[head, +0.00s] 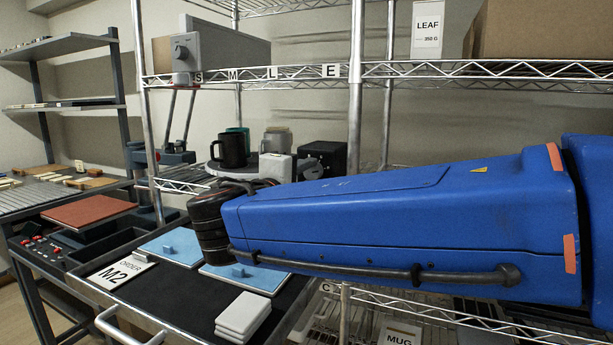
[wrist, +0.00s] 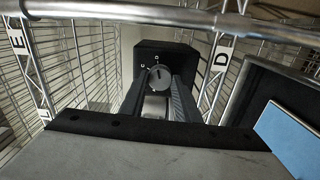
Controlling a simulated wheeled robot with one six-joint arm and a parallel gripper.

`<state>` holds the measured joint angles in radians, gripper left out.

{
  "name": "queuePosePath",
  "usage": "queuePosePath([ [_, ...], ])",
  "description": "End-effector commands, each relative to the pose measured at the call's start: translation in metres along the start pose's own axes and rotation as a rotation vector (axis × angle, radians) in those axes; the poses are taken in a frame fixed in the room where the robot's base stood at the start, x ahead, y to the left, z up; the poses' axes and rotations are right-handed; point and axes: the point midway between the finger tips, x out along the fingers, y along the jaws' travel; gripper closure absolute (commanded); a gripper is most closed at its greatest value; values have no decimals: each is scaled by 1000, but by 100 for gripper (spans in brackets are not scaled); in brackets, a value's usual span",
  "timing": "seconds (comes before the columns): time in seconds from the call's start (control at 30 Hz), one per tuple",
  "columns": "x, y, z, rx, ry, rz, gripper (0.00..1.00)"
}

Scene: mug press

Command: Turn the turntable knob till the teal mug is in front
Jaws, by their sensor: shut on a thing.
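The teal mug (head: 244,130) stands at the back of the turntable (head: 216,170) in the head view, partly hidden behind the black mug (head: 230,151). A grey mug (head: 277,139) stands to their right. The black mug is nearer the camera. The turntable knob (wrist: 159,76) is a round grey dial on a black box (wrist: 172,55), with small letters around it. My gripper (wrist: 158,88) has its two fingers on either side of the knob and is shut on it.
Wire shelf posts and rails stand close around my arm. A cart (head: 96,266) below holds blue plates (head: 172,247), white tiles (head: 243,314) and an "ORDER M2" card (head: 116,272).

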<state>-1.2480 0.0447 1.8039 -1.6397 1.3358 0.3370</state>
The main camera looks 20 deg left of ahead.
Motion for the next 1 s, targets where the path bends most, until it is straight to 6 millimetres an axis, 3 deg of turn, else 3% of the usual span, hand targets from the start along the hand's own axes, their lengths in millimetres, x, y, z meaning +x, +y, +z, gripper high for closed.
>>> queuePosePath([
  [0.57, 0, -2, 0, 27, -1, -3, 93],
  [0.6, 0, -2, 0, 27, -1, -3, 61],
  [0.63, 0, -2, 0, 27, -1, -3, 54],
  [1.0, -3, -1, 0, 28, 0, -1, 52],
])
